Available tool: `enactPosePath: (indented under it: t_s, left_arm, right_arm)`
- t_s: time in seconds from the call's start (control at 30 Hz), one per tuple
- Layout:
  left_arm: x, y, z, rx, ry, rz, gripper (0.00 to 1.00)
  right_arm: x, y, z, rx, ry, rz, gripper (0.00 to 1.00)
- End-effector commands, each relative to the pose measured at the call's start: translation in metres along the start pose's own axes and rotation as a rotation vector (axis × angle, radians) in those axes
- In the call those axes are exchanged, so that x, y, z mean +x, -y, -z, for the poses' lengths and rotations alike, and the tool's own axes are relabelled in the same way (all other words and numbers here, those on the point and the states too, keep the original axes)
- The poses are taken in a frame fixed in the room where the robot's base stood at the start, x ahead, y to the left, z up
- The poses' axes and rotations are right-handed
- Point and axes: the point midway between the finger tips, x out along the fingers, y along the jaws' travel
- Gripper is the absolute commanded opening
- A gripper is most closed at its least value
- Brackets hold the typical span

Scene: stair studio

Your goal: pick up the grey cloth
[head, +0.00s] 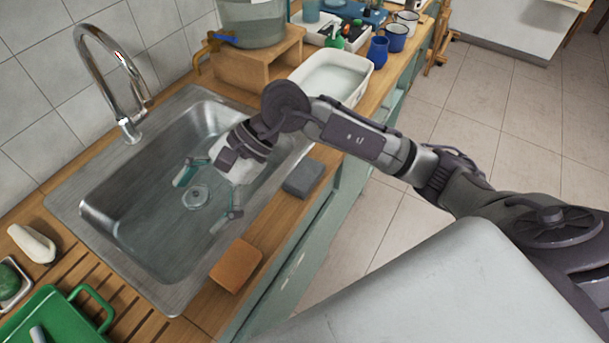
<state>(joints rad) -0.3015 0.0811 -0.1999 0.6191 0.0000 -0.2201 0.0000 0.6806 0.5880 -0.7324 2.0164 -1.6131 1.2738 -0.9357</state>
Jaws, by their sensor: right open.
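The grey cloth (303,178), a folded block-like piece, lies on the wooden counter at the right rim of the sink. My right gripper (210,193) is open, pointing down over the sink (130,225), with its teal-tipped fingers spread on either side of the drain. Nothing shows between the fingers. The gripper is to the left of the grey cloth and apart from it. My right arm passes above and behind the cloth in the picture. My left gripper is not in view.
A brown-orange folded piece (236,265) lies on the counter nearer the front. A curved faucet (120,75) rises behind the sink. A white basin (332,76), blue mug (377,52) and wooden stand (255,67) are at the back. A green tray (60,315) is at the lower left.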

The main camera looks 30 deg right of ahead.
Motion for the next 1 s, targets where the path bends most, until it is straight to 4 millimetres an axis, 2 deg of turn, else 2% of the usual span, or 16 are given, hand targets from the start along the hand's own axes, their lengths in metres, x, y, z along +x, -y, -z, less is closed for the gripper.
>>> enactPosePath:
  t_s: [0.03, 0.1, 0.2, 0.3, 0.4, 0.53, 0.63, 0.8, 1.0]
  left_arm:
    - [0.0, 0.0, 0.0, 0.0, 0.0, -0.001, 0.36]
    - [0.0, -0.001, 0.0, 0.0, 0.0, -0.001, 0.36]
    - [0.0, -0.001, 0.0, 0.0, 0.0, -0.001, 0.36]
    - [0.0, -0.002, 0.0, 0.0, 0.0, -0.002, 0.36]
    - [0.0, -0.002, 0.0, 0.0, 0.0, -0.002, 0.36]
    - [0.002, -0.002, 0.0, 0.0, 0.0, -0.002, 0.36]
    - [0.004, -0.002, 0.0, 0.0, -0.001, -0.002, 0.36]
    - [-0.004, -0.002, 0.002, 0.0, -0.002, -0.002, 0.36]
    - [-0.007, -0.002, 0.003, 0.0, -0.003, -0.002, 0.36]
  right_arm:
    - [-0.015, 0.003, 0.032, -0.068, -0.174, -0.042, 0.96]
    - [-0.043, 0.005, 0.073, -0.134, -0.402, -0.113, 0.96]
    - [-0.089, 0.007, 0.115, -0.174, -0.665, -0.204, 0.96]
    - [-0.129, 0.008, 0.138, -0.175, -0.846, -0.272, 0.96]
    - [-0.153, 0.006, 0.149, -0.165, -0.946, -0.315, 0.96]
    - [-0.157, 0.002, 0.162, -0.156, -0.985, -0.338, 0.96]
    - [-0.147, -0.003, 0.178, -0.153, -0.982, -0.342, 0.96]
    - [-0.132, -0.009, 0.204, -0.153, -0.983, -0.341, 0.96]
    - [-0.122, -0.013, 0.222, -0.156, -0.984, -0.336, 0.96]
